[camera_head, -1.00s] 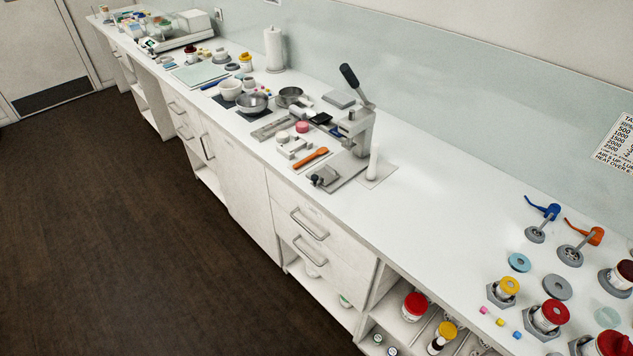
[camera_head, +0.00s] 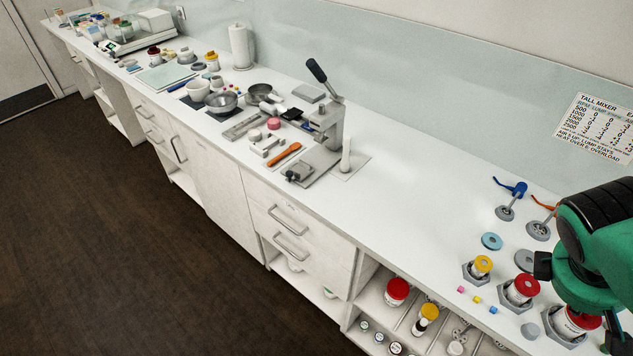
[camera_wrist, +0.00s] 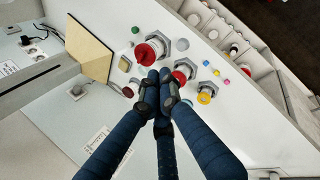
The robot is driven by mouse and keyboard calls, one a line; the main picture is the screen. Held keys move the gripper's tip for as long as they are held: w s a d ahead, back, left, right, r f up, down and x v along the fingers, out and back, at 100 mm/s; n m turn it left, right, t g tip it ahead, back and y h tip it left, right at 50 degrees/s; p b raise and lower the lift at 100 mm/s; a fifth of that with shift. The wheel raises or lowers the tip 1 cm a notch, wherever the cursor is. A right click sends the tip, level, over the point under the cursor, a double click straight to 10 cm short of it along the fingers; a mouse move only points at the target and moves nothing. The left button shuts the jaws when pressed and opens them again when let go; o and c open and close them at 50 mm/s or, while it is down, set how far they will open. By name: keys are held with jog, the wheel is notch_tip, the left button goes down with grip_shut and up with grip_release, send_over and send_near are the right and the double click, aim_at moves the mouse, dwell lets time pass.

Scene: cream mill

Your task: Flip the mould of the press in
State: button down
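The press (camera_head: 328,124) stands on the counter in the middle of the head view, with its black-knobbed lever (camera_head: 317,71) raised. A small grey metal block, which may be the mould (camera_head: 299,172), lies at the front of its grey base plate. I cannot tell how the mould is seated. My gripper (camera_wrist: 160,80) shows in the wrist view as several blue fingers with dark tips. The tips are drawn together, with nothing seen between them. It is above the counter's mixer end, far right of the press. The press is not clear in the wrist view.
An orange spatula (camera_head: 284,153) and a pink puck (camera_head: 273,123) lie left of the press. A white upright cylinder (camera_head: 346,158) stands close at its right. Red-lidded jars (camera_head: 523,288) crowd the right end. The counter between is clear, and dark floor lies in front.

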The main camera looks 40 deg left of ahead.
aim_at(289, 177)
jog(key=w+a+f+n+t, duration=0.1)
jog(key=w+a+n+t, duration=0.1)
jog(key=w+a+n, duration=0.35)
jog(key=w+a+f+n+t+h+p, duration=0.1)
jog(key=w+a+f+n+t, duration=0.1)
jog(key=a+n, duration=0.6)
jog(key=w+a+f+n+t, duration=0.15)
jog(key=w+a+n, duration=0.25)
jog(key=a, duration=0.5)
jog(key=s+a+f+n+t+y, duration=0.15)
jog(key=a+n, duration=0.35)
jog(key=a, duration=0.5)
jog(key=a+f+n+t+y, duration=0.25)
jog(key=a+n, duration=0.35)
jog(key=a, duration=0.4)
jog(key=s+a+f+n+y, duration=0.3)
jog(key=s+a+f+n, duration=0.1)
jog(key=a, duration=0.4)
jog(key=s+a+f+n+y+p, duration=0.1)
jog(key=s+a+f+n+y, duration=0.1)
jog(key=s+a+f+n, duration=0.2)
jog(key=s+a+f+n+y, duration=0.3)
jog(key=s+a+f+n, duration=0.2)
jog(key=s+a+n, duration=0.3)
jog(key=s+a, duration=0.3)
jog(key=a, duration=0.2)
jog(key=shift+a+y+p, duration=0.2)
jog(key=shift+y+p, duration=0.1)
jog(key=shift+p, duration=0.1)
jog(key=shift+w, duration=0.15)
